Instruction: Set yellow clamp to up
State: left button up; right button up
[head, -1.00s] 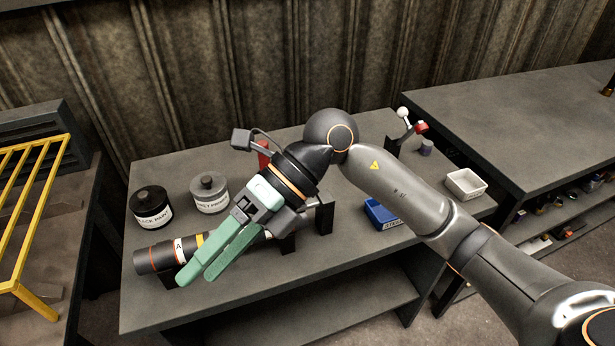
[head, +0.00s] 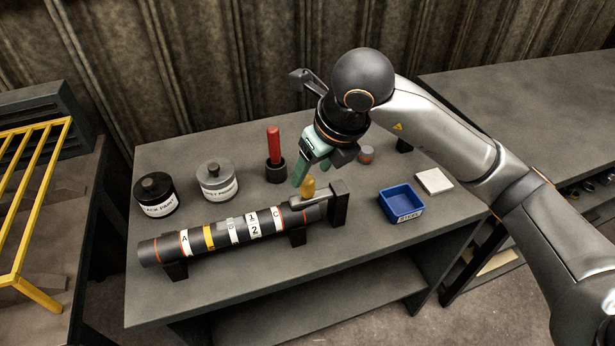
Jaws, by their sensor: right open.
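The yellow clamp (head: 308,187) shows a yellow knob on a grey lever, next to a black post at the right end of the driveshaft. The lever looks to lie nearly flat over the shaft end. The dark driveshaft (head: 220,233) lies on its supports with white labels A, 1, 2 and C and a yellow band. My right gripper (head: 311,176) is open, its green fingers pointing down just above and behind the yellow knob. I cannot tell whether they touch it. My left gripper is not in view.
A yellow rack (head: 35,200) stands at the left. My right arm crosses the right side.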

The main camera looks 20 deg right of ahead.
aim_at(308, 179)
jog(key=shift+x, duration=2.3)
grip_shut()
